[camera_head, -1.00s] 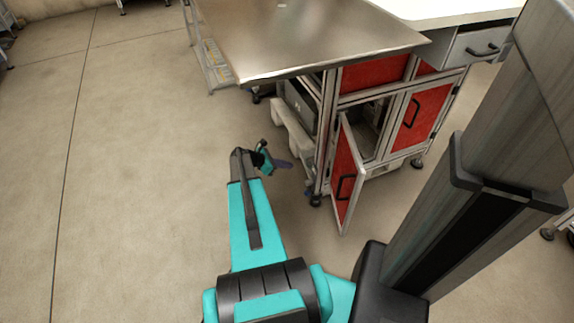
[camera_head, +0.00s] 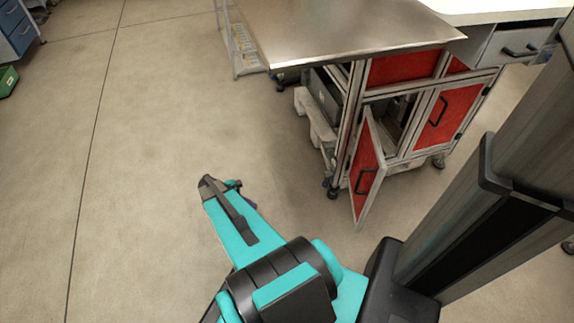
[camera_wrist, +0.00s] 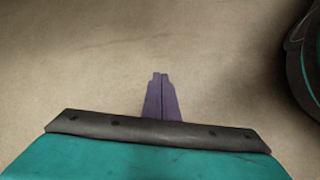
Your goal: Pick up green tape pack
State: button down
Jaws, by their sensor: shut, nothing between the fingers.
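No green tape pack can be made out in either view. My gripper (camera_wrist: 160,95) shows in the wrist view as two purple fingers pressed together, with nothing between them, over bare floor. In the head view my teal arm reaches out over the floor, and the gripper is mostly hidden behind its end.
A metal-topped workbench (camera_head: 345,30) stands at the upper right. Its red cabinet door (camera_head: 366,170) hangs open toward my arm. A green bin (camera_head: 8,80) and a blue drawer cabinet (camera_head: 18,30) are at the far left. The floor (camera_head: 150,130) between is clear.

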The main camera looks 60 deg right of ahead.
jog(key=s+a+m+y, duration=0.1)
jog(key=s+a, duration=0.2)
jog(key=a, duration=1)
jog(key=s+a+m+y, duration=0.2)
jog(key=s+a, duration=0.1)
jog(key=a, duration=0.9)
jog(key=s+a+m+y, duration=0.1)
jog(key=s+a+m, duration=0.1)
jog(key=a, duration=1.1)
jog(key=shift+s+a+f+y, duration=0.15)
jog(key=shift+s+a+y, duration=0.2)
jog(key=shift+s+y, duration=0.1)
